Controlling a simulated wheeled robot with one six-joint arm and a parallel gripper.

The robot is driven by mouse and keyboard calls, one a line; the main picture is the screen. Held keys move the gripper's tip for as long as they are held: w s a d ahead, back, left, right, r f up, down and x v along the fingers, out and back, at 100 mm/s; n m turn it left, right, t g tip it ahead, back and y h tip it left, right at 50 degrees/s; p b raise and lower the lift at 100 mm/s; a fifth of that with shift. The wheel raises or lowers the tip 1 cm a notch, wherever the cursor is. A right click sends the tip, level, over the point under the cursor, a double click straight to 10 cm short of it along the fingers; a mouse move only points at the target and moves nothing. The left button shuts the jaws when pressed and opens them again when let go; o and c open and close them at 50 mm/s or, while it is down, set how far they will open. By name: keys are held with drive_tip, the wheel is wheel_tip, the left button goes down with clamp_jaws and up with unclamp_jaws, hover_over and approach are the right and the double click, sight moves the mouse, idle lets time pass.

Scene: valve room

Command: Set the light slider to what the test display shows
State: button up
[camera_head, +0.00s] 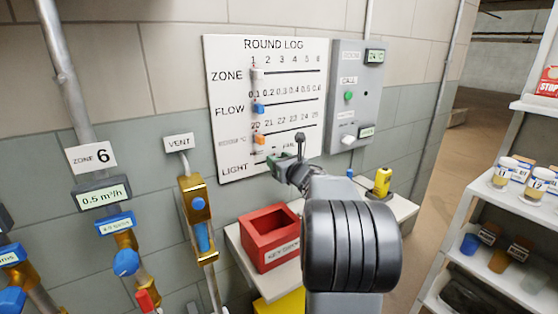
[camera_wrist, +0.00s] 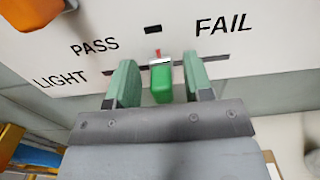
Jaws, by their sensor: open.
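The light slider is a green knob (camera_wrist: 162,85) with a pale top and a thin red pointer, seen in the wrist view on the LIGHT row. It sits between the words PASS and FAIL. My gripper (camera_wrist: 160,76) is open, one green finger on each side of the knob, with gaps visible. In the head view my gripper (camera_head: 282,165) is at the bottom of the white ROUND LOG board (camera_head: 225,125) and hides the slider. The grey wall panel (camera_head: 343,72) has a top display (camera_head: 375,56) and a small lower display (camera_head: 366,131); the lower one's text is too small to read.
Above the light row are ZONE, FLOW and temperature sliders; the orange temperature knob (camera_head: 259,139) is closest. A red box (camera_head: 268,238) and a yellow device (camera_head: 382,181) stand on the shelf below. Pipes with valves are left, a shelf rack right.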

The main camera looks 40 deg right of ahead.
clamp_jaws()
idle(0.5)
